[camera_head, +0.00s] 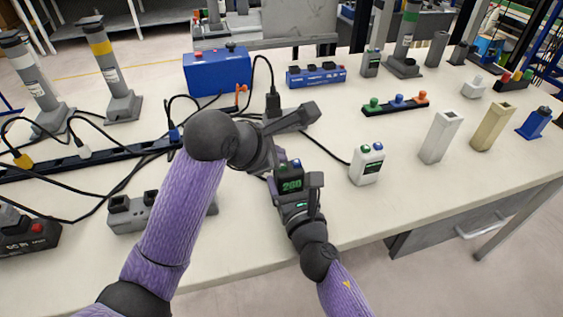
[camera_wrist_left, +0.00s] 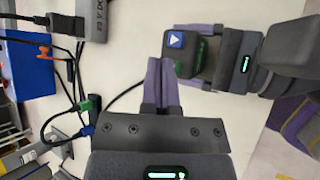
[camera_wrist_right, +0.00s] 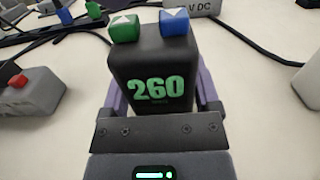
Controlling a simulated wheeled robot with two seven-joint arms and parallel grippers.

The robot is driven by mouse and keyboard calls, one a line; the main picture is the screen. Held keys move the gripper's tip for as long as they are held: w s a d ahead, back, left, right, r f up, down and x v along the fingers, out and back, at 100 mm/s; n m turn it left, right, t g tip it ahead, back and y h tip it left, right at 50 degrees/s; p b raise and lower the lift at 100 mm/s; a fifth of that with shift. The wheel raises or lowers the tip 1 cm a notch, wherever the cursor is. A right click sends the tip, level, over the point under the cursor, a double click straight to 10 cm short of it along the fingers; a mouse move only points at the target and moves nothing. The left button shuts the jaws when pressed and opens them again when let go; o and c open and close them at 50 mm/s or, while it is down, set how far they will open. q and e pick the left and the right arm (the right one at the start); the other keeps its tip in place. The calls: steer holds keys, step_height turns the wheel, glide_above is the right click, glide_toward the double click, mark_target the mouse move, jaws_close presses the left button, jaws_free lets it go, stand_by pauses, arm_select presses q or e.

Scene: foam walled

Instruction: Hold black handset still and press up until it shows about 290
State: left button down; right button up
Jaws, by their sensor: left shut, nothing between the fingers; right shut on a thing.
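The black handset (camera_head: 291,183) is upright in my right gripper (camera_wrist_right: 157,106), whose fingers are shut on its two sides. Its green display reads 260 in the right wrist view. On its top are a green button (camera_wrist_right: 124,27) and a blue button (camera_wrist_right: 174,22), each with a pale triangle. My left gripper (camera_wrist_left: 160,62) is shut and empty, with its fingertips beside the blue button in the left wrist view. The right wrist view shows both buttons uncovered. My left fingertips are hard to make out in the head view.
A white handset (camera_head: 367,166) with green and blue buttons stands right of the black one. A blue box (camera_head: 217,75), a black power strip (camera_head: 90,163) and loose cables lie to the left and behind. A grey socket block (camera_head: 150,213) is near the front left.

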arm_select(q)
steer(key=shift+f, duration=0.5)
stand_by(0.6)
steer(key=shift+r, duration=0.95)
steer(key=shift+r, duration=2.5)
arm_select(e)
steer(key=o, duration=1.2)
steer(key=shift+s, duration=0.1)
